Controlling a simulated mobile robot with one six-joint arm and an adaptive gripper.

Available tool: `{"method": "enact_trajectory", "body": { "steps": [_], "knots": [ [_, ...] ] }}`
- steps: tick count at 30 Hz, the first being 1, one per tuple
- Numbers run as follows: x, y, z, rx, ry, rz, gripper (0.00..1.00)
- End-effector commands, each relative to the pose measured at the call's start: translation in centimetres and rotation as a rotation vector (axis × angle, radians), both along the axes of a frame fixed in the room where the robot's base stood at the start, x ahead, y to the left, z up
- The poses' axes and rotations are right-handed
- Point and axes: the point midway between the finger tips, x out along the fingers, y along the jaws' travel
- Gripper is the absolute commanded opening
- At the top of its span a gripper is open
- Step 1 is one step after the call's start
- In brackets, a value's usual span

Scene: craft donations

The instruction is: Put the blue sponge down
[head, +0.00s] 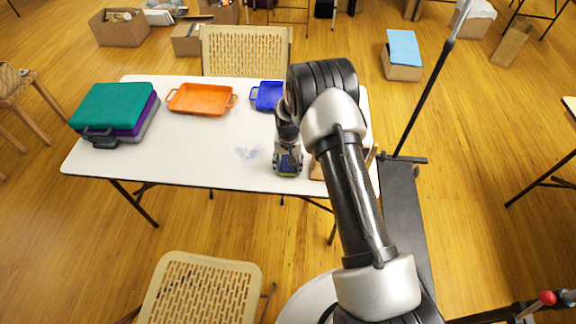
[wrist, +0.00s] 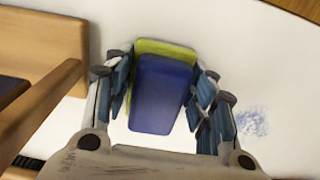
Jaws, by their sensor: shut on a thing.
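The blue sponge (wrist: 162,92), with a yellow-green layer along its far edge, sits between the fingers of my gripper (wrist: 160,100) in the wrist view. Both fingers are shut on its sides. In the head view my gripper (head: 288,163) is low over the front right part of the white table (head: 205,160), and a bit of the sponge shows between its fingers. I cannot tell whether the sponge touches the table top.
A bluish smudge (head: 247,151) marks the table left of my gripper. A wooden item (wrist: 42,110) stands close on the other side. The table's middle is clear.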

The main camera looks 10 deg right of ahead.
Motion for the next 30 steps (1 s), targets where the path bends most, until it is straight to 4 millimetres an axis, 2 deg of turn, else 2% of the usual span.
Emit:
{"method": "enact_trajectory", "body": {
  "steps": [6, 7, 15, 26, 30],
  "knots": [
    [0.0, 0.0, -0.5, 0.000, 0.001, 0.000, 0.13],
    [-0.1, 0.0, -0.4, 0.000, 0.001, 0.000, 0.53],
    [-0.1, 0.0, -0.3, 0.000, 0.002, 0.000, 0.71],
    [-0.1, 0.0, -0.1, 0.000, 0.002, 0.000, 0.71],
    [0.0, 0.0, 1.3, 0.000, 0.000, 0.000, 0.71]
  ]
}}
